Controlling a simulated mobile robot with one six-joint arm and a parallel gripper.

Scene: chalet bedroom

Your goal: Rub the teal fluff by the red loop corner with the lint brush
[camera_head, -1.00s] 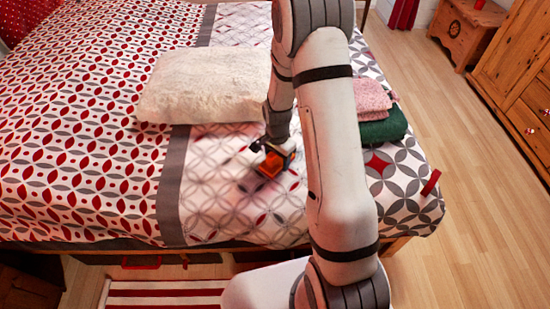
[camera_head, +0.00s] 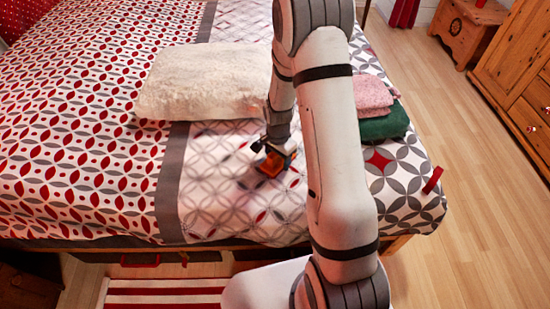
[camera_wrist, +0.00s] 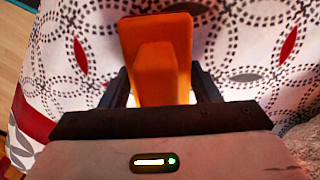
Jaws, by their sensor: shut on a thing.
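My gripper (camera_head: 277,150) is shut on an orange lint brush (camera_head: 272,165), low over the patterned bedspread. In the wrist view the orange lint brush (camera_wrist: 158,60) points away between my dark jaws. I cannot tell whether it touches the cloth. A red loop (camera_head: 433,180) hangs at the bed's front right corner, well to the right of my gripper. I cannot make out any teal fluff; my arm hides part of the bedspread between my gripper and that corner.
A cream fluffy pillow (camera_head: 205,82) lies behind and left of my gripper. Folded pink cloth (camera_head: 371,96) and green cloth (camera_head: 385,123) lie behind the front right corner. Wooden floor (camera_head: 480,225) is open to the right. A striped rug (camera_head: 165,292) lies in front.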

